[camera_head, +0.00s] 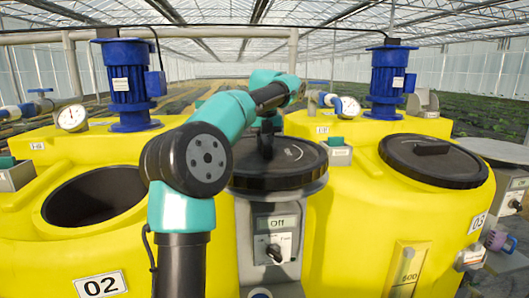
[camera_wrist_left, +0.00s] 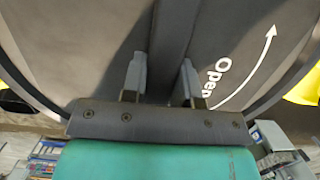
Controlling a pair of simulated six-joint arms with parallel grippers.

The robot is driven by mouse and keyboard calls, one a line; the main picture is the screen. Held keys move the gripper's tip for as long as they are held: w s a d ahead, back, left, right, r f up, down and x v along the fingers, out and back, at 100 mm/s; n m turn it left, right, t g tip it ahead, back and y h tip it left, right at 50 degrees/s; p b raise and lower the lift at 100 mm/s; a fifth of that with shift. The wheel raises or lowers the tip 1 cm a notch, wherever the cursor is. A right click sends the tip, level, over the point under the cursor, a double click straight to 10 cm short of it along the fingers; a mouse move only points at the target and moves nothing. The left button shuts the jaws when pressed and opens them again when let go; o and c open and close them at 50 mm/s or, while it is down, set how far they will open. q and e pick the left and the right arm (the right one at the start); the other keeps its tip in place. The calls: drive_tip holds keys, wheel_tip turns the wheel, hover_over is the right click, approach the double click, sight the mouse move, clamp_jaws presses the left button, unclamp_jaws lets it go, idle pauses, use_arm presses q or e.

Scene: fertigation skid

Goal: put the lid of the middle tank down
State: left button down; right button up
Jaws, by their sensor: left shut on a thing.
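The middle tank (camera_head: 110,245), yellow and marked 02, has an uncovered round dark opening (camera_head: 95,196). The black round lid (camera_head: 295,152) is right of it, level over a grey round stand top (camera_head: 318,187). I cannot tell whether the lid touches the stand or hangs just above it. My left gripper (camera_head: 265,150) is shut on the lid's bar handle, partly hidden in the head view. In the left wrist view both fingers (camera_wrist_left: 160,85) flank the handle (camera_wrist_left: 172,40), and the lid shows "Open" with an arrow (camera_wrist_left: 250,65). My right gripper is not in view.
A yellow tank (camera_head: 360,210) marked 03 stands at the right with its black lid (camera_head: 432,160) on. A grey box with an "Off" switch (camera_head: 277,240) is below the stand top. Blue motors (camera_head: 388,80) and gauges (camera_head: 72,118) rise behind.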

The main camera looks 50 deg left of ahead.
use_arm(q)
drive_tip(key=shift+s+f, duration=0.1)
drive_tip(key=shift+f, duration=1.5)
drive_tip(key=shift+f, duration=0.15)
drive_tip(key=c, duration=0.9)
unclamp_jaws()
drive_tip(key=v, duration=1.2)
